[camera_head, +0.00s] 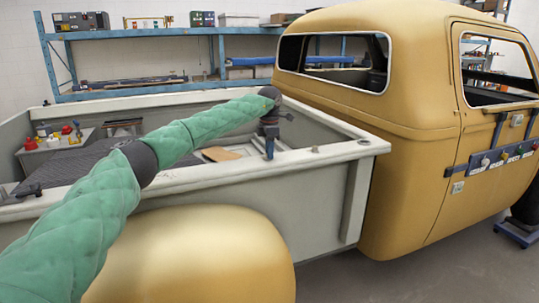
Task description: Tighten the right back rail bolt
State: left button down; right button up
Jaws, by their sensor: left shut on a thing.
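My left arm reaches in from the left over the pale truck bed rail (205,177). My left gripper (269,134) points down over the rail and is shut on a small upright blue tool (269,149). The tool's lower end is at the rail top; whether it sits on a bolt there is too small to tell. A small bolt head (315,149) stands on the rail to the right of the tool, and a lighter one (364,141) is near the rail's end by the cab. My right gripper is out of view.
The yellow cab (410,120) rises to the right of the bed. A magnetic strip of tools (500,157) hangs on its door. Blue shelves (150,33) stand behind.

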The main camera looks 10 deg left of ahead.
pick_arm(q)
jog(key=m, duration=0.3)
jog(key=shift+b, duration=0.35)
jog(key=shift+r+m, duration=0.1)
jog(key=shift+m, duration=0.9)
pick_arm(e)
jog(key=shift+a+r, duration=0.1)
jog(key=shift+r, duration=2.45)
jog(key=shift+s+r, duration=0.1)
pick_arm(q)
jog(key=c, duration=1.4)
grip_release()
jog(key=shift+c, duration=0.2)
jog(key=shift+o, duration=0.7)
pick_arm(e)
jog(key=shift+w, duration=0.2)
